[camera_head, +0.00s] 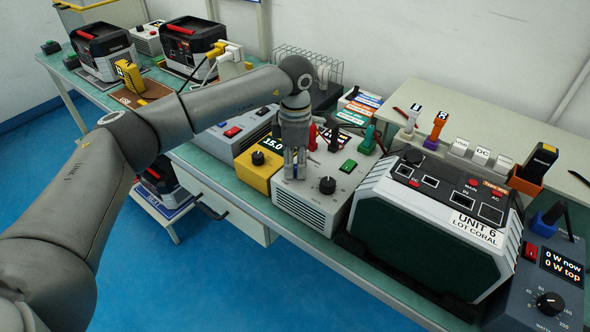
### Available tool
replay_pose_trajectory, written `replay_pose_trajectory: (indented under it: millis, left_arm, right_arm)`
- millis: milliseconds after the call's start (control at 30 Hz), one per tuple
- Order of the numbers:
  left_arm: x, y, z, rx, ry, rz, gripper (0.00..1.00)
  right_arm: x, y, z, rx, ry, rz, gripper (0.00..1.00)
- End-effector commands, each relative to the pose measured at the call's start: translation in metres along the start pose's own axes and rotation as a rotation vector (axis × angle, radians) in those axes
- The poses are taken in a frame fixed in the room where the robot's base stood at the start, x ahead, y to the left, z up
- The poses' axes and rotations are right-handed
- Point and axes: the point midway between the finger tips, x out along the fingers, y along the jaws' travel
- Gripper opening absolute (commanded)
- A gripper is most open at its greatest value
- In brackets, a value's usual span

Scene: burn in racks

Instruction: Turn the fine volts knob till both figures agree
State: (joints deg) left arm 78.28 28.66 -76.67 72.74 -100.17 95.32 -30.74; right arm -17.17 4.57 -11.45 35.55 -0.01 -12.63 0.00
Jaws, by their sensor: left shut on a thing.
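My left gripper (296,172) points down over the left half of the top of a light grey supply unit (308,210). Its fingers are shut on a small knob there, mostly hidden between them; I cannot read its label. A second, black knob (327,185) on the same unit stands free to the right. A dark display (338,139) sits behind the gripper, its figures partly hidden. A yellow meter box (255,175) touches or nearly touches the unit's left side, with a lit figure reading about 15.0 (273,144) and a black knob (258,158). My right gripper is not in view.
A green switch (348,166) and a green terminal (369,140) are close by the gripper. A large black-and-white unit labelled UNIT 6 (440,215) stands to the right. A dark load box (545,285) with a dial is at far right. The bench is crowded.

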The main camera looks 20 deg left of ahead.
Motion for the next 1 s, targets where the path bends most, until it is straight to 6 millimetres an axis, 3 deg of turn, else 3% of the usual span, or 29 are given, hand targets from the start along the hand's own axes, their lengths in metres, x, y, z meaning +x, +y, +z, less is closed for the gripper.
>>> replay_pose_trajectory:
  millis: [333, 900, 933, 1000]
  left_arm:
    - [-0.0014, 0.0006, 0.0009, 0.144, 0.003, 0.004, 0.0]
    - [-0.0023, 0.0005, 0.0013, 0.171, 0.003, 0.005, 0.0]
    - [-0.0023, 0.0005, 0.0013, 0.171, 0.003, 0.005, 0.25]
    - [-0.002, 0.0004, 0.0012, 0.17, 0.003, 0.004, 0.34]
  right_arm:
    - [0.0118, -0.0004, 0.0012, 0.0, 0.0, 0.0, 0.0]
    - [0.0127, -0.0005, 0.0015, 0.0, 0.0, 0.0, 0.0]
    - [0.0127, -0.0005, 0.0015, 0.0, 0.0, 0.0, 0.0]
    - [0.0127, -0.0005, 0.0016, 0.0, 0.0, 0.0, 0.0]
